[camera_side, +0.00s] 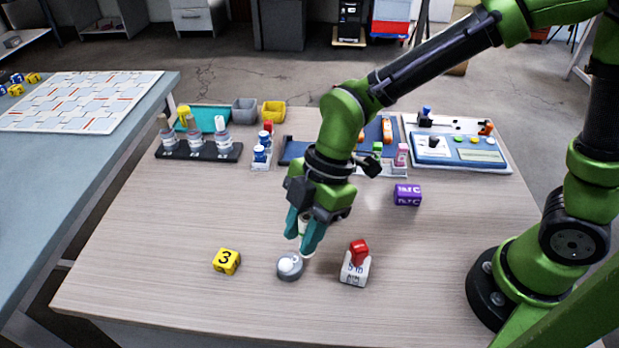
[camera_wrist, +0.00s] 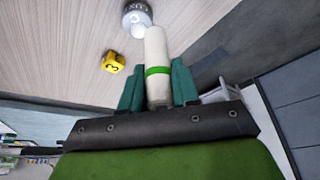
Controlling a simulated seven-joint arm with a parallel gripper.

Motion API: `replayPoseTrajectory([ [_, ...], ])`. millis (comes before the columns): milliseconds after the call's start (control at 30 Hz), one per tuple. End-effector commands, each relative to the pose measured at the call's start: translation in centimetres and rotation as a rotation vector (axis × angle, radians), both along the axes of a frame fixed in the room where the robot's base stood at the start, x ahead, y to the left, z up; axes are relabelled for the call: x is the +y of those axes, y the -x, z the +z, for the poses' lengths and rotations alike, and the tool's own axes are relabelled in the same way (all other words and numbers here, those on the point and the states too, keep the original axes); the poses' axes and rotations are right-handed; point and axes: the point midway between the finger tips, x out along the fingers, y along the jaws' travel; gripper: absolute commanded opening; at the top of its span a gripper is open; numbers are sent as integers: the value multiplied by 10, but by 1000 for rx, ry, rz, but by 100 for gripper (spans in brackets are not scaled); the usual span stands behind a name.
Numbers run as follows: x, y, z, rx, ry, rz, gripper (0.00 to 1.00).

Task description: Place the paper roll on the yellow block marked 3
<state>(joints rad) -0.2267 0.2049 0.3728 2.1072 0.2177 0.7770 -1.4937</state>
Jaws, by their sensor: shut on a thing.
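My gripper (camera_side: 305,232) is shut on the paper roll, a white cylinder with a green band. The roll (camera_wrist: 156,50) stands out between the teal fingers (camera_wrist: 157,88) in the wrist view. In the side view the fingers hide most of the roll (camera_side: 303,226). The yellow block marked 3 (camera_side: 227,261) sits on the table to the left of my gripper. It also shows in the wrist view (camera_wrist: 114,63), left of the roll. The roll is apart from the block.
A grey round weight (camera_side: 290,266) stands just below my gripper. A white block with a red top (camera_side: 356,264) is to its right, and a purple block (camera_side: 407,195) farther back. Racks, bins and a control panel (camera_side: 455,148) line the back. The table's front left is clear.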

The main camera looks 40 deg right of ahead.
Motion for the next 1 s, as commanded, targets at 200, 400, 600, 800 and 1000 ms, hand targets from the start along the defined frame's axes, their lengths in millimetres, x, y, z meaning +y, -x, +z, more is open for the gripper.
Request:
replayPoseTrajectory([
  [200,36,-37,-6,2,0,8,1],
  [400,71,-76,-11,0,0,4,1],
  [600,93,-102,-14,0,1,4,1],
  [800,101,-110,-14,0,1,3,1],
  [1000,103,-113,-36,3,3,2,1],
])
